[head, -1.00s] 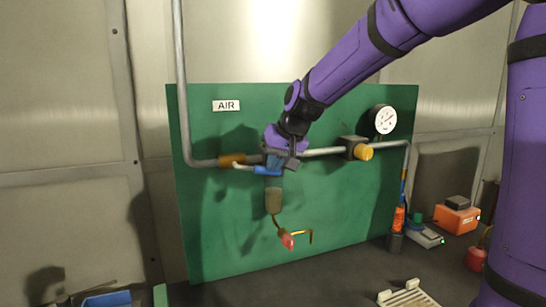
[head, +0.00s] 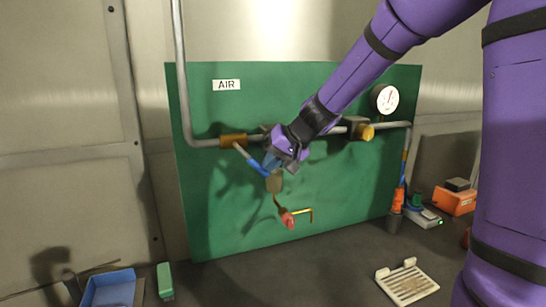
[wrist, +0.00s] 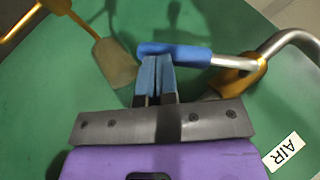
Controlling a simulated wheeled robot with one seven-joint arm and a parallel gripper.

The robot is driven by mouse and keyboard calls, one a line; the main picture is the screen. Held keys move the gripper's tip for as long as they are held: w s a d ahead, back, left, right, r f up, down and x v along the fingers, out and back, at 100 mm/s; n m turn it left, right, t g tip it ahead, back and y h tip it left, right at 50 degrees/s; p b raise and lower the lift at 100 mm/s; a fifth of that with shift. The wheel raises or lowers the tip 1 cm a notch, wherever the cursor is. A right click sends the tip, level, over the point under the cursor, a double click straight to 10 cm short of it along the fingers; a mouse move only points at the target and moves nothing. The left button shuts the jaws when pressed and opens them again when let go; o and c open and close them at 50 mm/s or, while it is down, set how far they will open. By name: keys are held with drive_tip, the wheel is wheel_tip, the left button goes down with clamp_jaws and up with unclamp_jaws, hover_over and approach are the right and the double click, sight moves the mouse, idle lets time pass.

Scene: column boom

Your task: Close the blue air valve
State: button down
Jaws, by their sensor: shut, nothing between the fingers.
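The air valve has a brass body (head: 233,140) on the grey pipe, below the AIR sign (head: 226,85). Its lever slants down to the right, with a blue handle grip (head: 256,166) at its end. In the wrist view the blue grip (wrist: 178,54) lies across my fingertips, and the steel lever runs right to the brass body (wrist: 241,76). My gripper (head: 269,165) is shut, with its blue fingers (wrist: 155,72) together and their tips at the grip, seemingly touching it. The fingers are beside the grip, not around it.
A tan cylinder (head: 274,183) and a red-handled brass tap (head: 288,220) hang close below my gripper. A yellow knob (head: 366,132) and a gauge (head: 385,99) are to the right. A white slatted tray (head: 408,283) and a blue bin (head: 110,290) stand on the bench.

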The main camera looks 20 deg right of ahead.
drive_tip(key=a+f+m+t+y, duration=0.1)
drive_tip(key=a+f+m+y, duration=0.1)
drive_tip(key=a+f+y, duration=0.2)
drive_tip(key=shift+a+f+y, duration=0.15)
drive_tip(key=shift+a+y, duration=0.4)
drive_tip(key=shift+y, duration=0.55)
